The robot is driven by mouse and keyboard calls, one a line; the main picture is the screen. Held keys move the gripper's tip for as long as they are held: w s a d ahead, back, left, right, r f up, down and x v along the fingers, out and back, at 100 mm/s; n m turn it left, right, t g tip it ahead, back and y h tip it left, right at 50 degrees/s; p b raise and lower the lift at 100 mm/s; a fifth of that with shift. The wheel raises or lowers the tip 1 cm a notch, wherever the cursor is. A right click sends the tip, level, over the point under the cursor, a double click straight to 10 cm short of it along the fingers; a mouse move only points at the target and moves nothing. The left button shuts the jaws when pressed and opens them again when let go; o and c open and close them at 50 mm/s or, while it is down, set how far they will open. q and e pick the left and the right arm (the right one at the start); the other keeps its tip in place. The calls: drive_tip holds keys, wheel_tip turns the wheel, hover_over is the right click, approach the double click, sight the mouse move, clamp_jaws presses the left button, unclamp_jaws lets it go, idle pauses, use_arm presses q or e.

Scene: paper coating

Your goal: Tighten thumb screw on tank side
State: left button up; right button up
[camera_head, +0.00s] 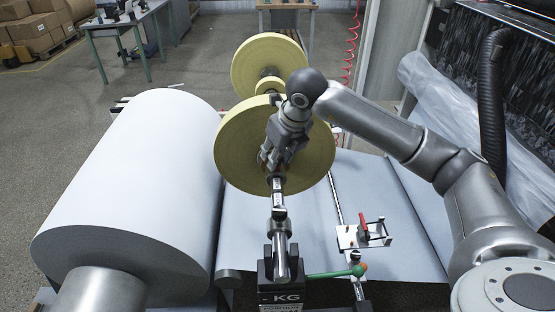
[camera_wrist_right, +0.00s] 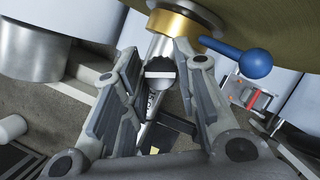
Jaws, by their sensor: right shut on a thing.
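My right gripper (camera_head: 270,160) reaches down from the right in the head view, in front of the near yellow roll (camera_head: 312,152). In the right wrist view its fingers (camera_wrist_right: 161,64) close around a metal piece (camera_wrist_right: 160,74) on the shaft, just below a brass collar (camera_wrist_right: 187,24). The head view shows the bright shaft (camera_head: 279,240) running toward the front from under the gripper. The fingers hide much of the held piece, and I cannot tell for sure whether it is the thumb screw. No tank is clearly identifiable. My left gripper is not in view.
A blue ball-ended lever (camera_wrist_right: 255,60) sits close to the right finger. A large white roll (camera_head: 130,190) lies left of the shaft. A small bracket with a red handle (camera_head: 364,226) and a green lever (camera_head: 335,273) lie at the right front.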

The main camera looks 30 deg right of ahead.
drive_tip(key=m+h+b, duration=0.1)
drive_tip(key=m, duration=0.1)
drive_tip(key=shift+m, duration=0.3)
drive_tip(key=shift+w+a+r+m+h+b, duration=0.1)
drive_tip(key=shift+m+h+b, duration=0.6)
drive_tip(key=shift+m, duration=0.8)
drive_tip(key=o, duration=1)
drive_tip(key=shift+v, duration=6)
